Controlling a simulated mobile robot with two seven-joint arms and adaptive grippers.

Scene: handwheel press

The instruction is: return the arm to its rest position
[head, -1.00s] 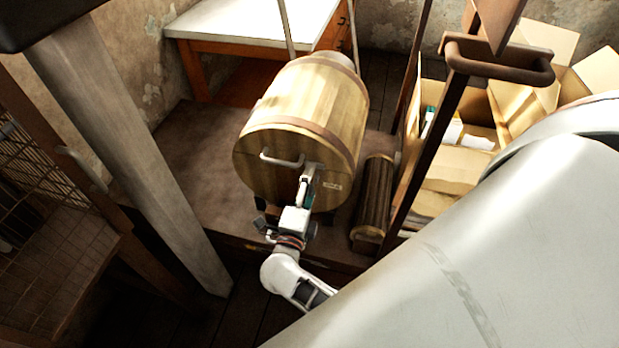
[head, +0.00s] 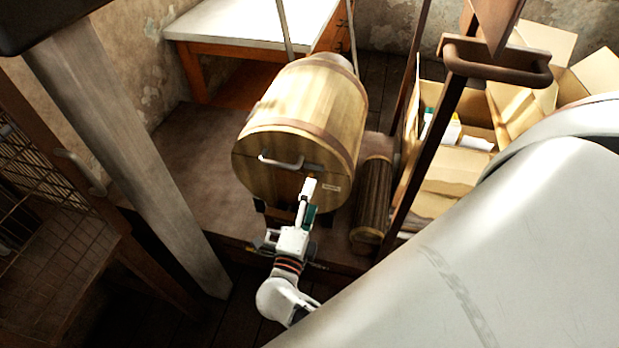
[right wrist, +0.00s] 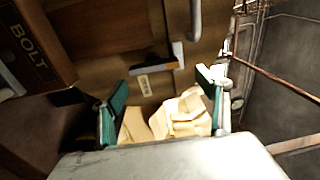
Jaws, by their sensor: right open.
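My right arm reaches in from the lower right in the head view. Its gripper (head: 304,205) is in front of the lower part of the wooden barrel's (head: 307,110) flat end, below the barrel's grey handle (head: 281,162). In the right wrist view the right gripper (right wrist: 165,98) has its two teal-backed fingers spread wide, with nothing held between them. A wooden face with a small label (right wrist: 145,85) and a pale handle (right wrist: 195,25) lies beyond the fingers. My left gripper is in neither current view.
A dark ribbed roller (head: 372,200) lies right of the barrel. Open cardboard boxes (head: 455,170) stand farther right, behind a dark post (head: 432,140). A grey post (head: 130,160) and a barred cabinet (head: 60,260) are at left. A white-topped table (head: 250,22) is behind.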

